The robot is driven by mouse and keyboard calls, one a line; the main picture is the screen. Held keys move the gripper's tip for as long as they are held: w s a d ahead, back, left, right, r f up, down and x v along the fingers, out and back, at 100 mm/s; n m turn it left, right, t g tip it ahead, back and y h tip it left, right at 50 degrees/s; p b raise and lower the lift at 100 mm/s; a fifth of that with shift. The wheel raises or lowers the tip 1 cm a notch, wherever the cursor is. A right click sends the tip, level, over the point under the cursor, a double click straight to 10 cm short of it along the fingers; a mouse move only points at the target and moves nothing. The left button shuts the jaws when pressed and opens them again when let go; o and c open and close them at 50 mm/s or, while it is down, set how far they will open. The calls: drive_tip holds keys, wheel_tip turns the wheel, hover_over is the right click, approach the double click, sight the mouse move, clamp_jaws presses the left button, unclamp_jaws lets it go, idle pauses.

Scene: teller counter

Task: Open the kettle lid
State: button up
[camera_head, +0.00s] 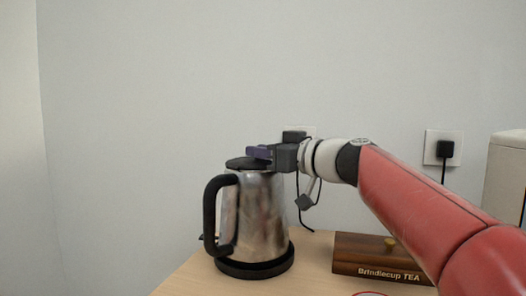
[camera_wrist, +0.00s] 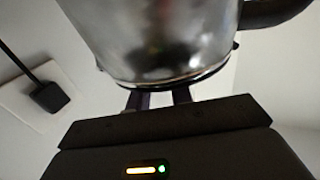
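The kettle (camera_head: 262,213) is a shiny steel jug with a black handle at the left, standing upright on a black base. Its black lid (camera_head: 240,164) lies across the top and looks closed; my gripper hides its right part.
A wooden tea box (camera_head: 372,267) lies on the counter (camera_head: 190,282) to the right, under my arm. A wall socket with a black plug (camera_head: 445,149) is at the right, near a pale box (camera_head: 508,170). A cord hangs behind the kettle. The counter's left edge is close to the kettle.

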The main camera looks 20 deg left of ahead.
clamp_jaws()
